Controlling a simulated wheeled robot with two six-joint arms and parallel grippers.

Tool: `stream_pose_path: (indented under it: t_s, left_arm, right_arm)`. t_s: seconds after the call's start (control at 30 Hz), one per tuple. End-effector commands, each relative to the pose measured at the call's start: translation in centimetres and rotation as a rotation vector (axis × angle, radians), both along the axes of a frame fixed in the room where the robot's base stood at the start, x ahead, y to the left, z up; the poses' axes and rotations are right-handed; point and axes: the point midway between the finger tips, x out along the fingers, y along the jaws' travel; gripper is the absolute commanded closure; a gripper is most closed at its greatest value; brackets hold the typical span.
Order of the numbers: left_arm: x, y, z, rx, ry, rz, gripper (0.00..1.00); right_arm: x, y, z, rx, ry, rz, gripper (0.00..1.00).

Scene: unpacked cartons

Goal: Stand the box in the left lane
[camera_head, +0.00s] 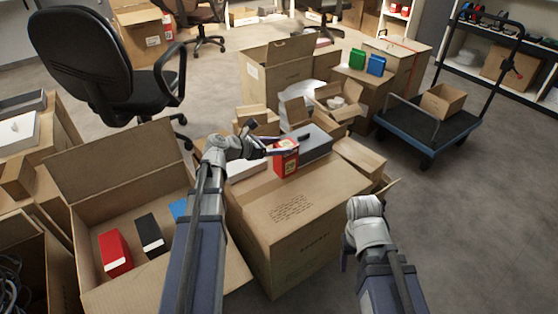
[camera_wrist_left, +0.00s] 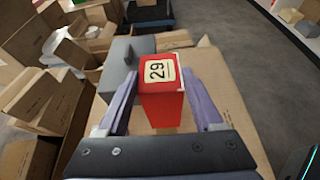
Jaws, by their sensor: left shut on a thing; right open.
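A red box (camera_head: 286,158) with a pale label reading 29 is in my left gripper (camera_head: 287,140), above the top of a large closed carton (camera_head: 330,195). In the left wrist view the red box (camera_wrist_left: 161,105) stands between the two fingers of my left gripper (camera_wrist_left: 161,98), which is shut on it. I cannot tell whether its bottom touches the carton. My right gripper (camera_head: 346,255) is low, right of the carton; its fingers are mostly hidden and it holds nothing visible. No marked lane is clear to me.
An open carton (camera_head: 200,285) at left holds another red box (camera_head: 115,254), a black box (camera_head: 150,235) and a partly hidden blue one (camera_head: 179,210). A grey box (camera_head: 318,147) lies behind the held box. A trolley (camera_head: 430,128) stands right; floor there is clear.

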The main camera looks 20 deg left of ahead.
Motion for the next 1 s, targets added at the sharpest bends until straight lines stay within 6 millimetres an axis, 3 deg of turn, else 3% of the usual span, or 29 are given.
stream_pose_path:
  t_s: [0.17,0.4,0.87,0.9,1.0]
  left_arm:
    - [0.0,0.0,-0.8,-0.001,-0.001,0.000,1.00]
    - [0.0,0.0,-3.7,-0.001,-0.001,0.000,1.00]
    - [0.0,0.0,-4.1,-0.001,-0.001,0.000,1.00]
    - [0.0,0.0,-3.9,0.000,0.000,0.000,0.28]
    - [0.0,0.0,-3.9,0.000,0.000,0.000,0.16]
  right_arm:
    - [0.0,0.0,-0.8,0.001,0.000,0.001,0.36]
    - [0.0,0.0,-3.7,0.001,-0.001,-0.004,0.36]
    - [0.0,0.0,-4.1,0.001,0.000,-0.006,0.36]
    - [0.0,0.0,-3.9,0.001,0.000,-0.006,0.36]
    - [0.0,0.0,-3.9,0.001,0.000,-0.006,0.36]
